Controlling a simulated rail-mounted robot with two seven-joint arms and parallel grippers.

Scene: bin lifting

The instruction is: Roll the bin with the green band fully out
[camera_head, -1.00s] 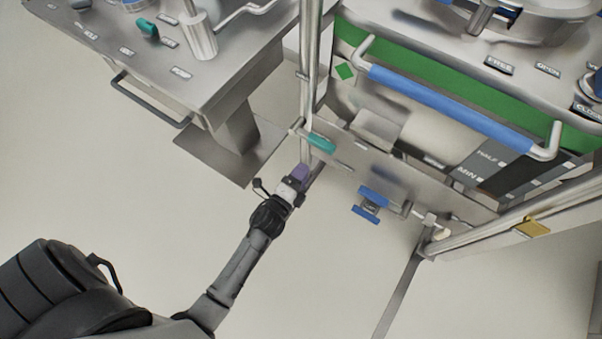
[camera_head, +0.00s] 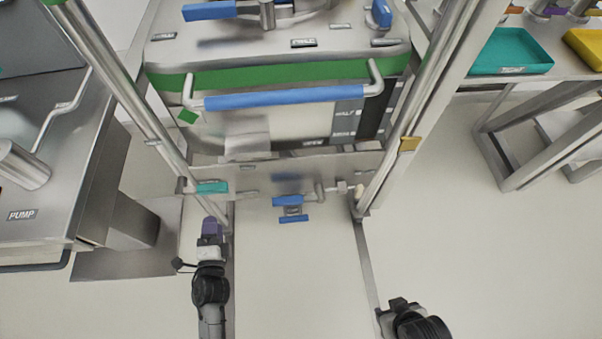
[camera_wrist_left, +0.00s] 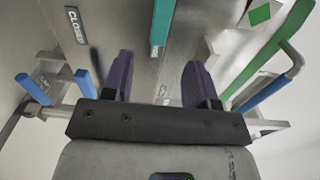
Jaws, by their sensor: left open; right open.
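The bin with the green band (camera_head: 270,76) stands between two metal posts, its blue handle bar (camera_head: 290,98) across the front. A low metal plate (camera_head: 260,173) crosses in front of it, with a teal handle (camera_head: 212,187) at left and a blue latch handle (camera_head: 291,208) near the middle. My left gripper (camera_head: 212,226) is just below the teal handle, apart from it. In the left wrist view its purple fingers (camera_wrist_left: 158,82) are open and empty, and the teal handle (camera_wrist_left: 162,22) lies ahead between them. My right gripper (camera_head: 398,303) is low at right, away from the bin.
A metal bench with a PUMP label (camera_head: 22,214) stands close at left. A table with a teal tray (camera_head: 513,50) and a yellow tray (camera_head: 588,46) is at the far right. Floor rails run forward from the posts; the floor between them is clear.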

